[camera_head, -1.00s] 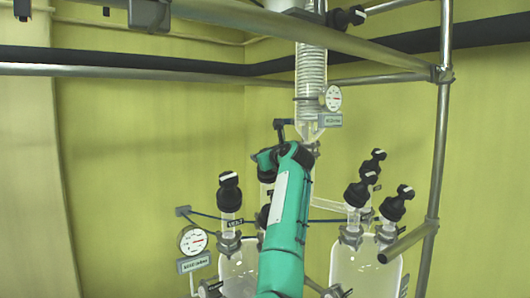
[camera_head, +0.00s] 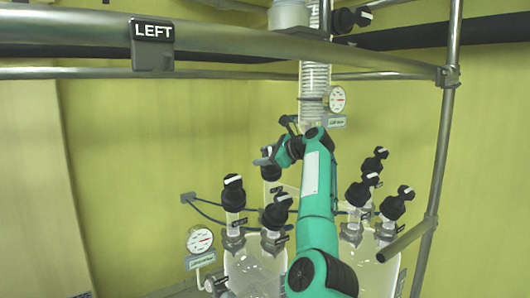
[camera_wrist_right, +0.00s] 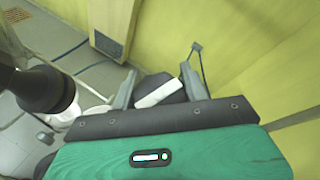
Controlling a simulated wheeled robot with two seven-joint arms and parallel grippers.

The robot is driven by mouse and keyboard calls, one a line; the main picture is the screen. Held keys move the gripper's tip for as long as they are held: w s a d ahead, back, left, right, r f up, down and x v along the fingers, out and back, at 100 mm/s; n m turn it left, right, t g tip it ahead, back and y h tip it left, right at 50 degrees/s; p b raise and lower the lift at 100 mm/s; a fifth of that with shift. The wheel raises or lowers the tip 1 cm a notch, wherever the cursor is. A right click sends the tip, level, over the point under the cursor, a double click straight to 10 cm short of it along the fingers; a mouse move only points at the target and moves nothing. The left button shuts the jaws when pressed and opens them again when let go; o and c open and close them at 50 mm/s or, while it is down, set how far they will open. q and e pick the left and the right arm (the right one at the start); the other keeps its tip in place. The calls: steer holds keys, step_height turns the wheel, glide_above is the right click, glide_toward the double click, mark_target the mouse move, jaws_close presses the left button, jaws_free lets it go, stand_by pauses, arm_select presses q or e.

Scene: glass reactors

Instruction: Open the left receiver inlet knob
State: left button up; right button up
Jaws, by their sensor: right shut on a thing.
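My right gripper (camera_head: 264,158) comes in on a teal arm over the left glass vessel (camera_head: 250,275). In the right wrist view, its two grey fingers (camera_wrist_right: 158,88) are closed on either side of a black knob (camera_wrist_right: 150,84). That knob has a white bar, which lies diagonally between the fingers. In the head view the same knob (camera_head: 271,172) is partly hidden by the gripper. Two other black knobs, the left one (camera_head: 233,193) and the front one (camera_head: 276,213), stand on the same vessel. My left gripper is not in view.
A metal rail (camera_head: 230,40) with a LEFT sign (camera_head: 152,44) crosses the top. A glass column (camera_head: 313,90) with a gauge (camera_head: 337,99) stands behind my arm. A second vessel (camera_head: 365,265) with several black knobs is at right. A gauge (camera_head: 199,240) is at lower left.

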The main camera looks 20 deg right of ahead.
stand_by(0.4)
steer(key=o, duration=1)
